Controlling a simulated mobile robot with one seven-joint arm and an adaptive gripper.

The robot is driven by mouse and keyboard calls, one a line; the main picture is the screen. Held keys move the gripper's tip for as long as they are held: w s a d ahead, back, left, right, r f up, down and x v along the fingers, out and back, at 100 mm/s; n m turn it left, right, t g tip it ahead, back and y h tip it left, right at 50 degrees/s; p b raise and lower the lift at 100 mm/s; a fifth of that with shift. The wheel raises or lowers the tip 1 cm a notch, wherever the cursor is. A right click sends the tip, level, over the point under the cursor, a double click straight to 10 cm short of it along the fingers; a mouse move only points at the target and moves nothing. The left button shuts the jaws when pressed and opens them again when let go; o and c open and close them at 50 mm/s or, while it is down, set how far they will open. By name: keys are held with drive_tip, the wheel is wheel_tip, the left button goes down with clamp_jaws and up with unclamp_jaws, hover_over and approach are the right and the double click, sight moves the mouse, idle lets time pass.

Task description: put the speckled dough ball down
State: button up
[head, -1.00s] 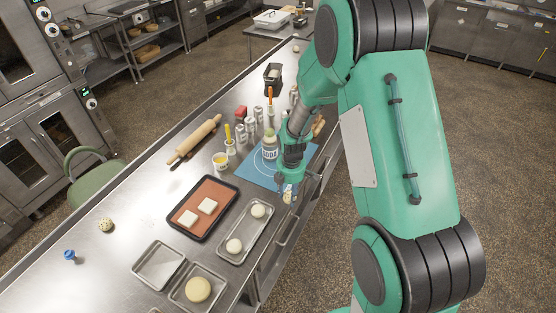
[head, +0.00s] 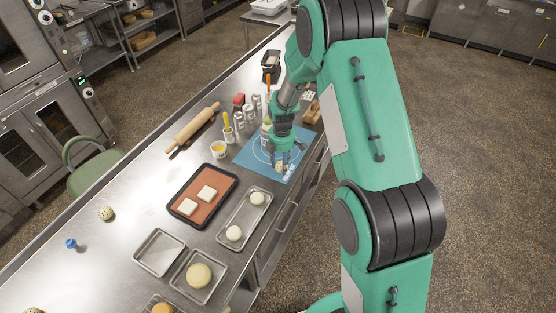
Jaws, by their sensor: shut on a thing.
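My gripper (head: 284,166) is over the front part of the blue mat (head: 252,159), pointing down. It is shut on a small pale thing (head: 279,166), the dough ball, partly hidden by the fingers. Its speckles are too small to make out, and I cannot tell whether it touches the mat. Another speckled ball (head: 106,213) lies on the bare steel counter at the left.
A dark tray (head: 174,211) with two white squares and a metal tray (head: 243,220) with two pale balls stand left of the mat. An empty metal tray (head: 150,262) is nearer. A yellow-filled cup (head: 218,150) and several shakers border the mat. A rolling pin (head: 193,128) lies behind.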

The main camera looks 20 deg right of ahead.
drive_tip(key=shift+w+d+f, duration=0.1)
drive_tip(key=shift+w+f, duration=0.05)
drive_tip(key=shift+w, duration=1.35)
drive_tip(key=shift+w+d+f, duration=0.1)
drive_tip(key=shift+w+f, duration=0.05)
drive_tip(key=shift+w, duration=1.35)
drive_tip(key=shift+f, duration=0.1)
drive_tip(key=shift+f+p, duration=0.45)
drive_tip(key=shift+f, duration=1.2)
drive_tip(key=shift+f, duration=0.15)
drive_tip(key=o, duration=1.2)
drive_tip(key=shift+c, duration=0.2)
drive_tip(key=shift+r, duration=0.2)
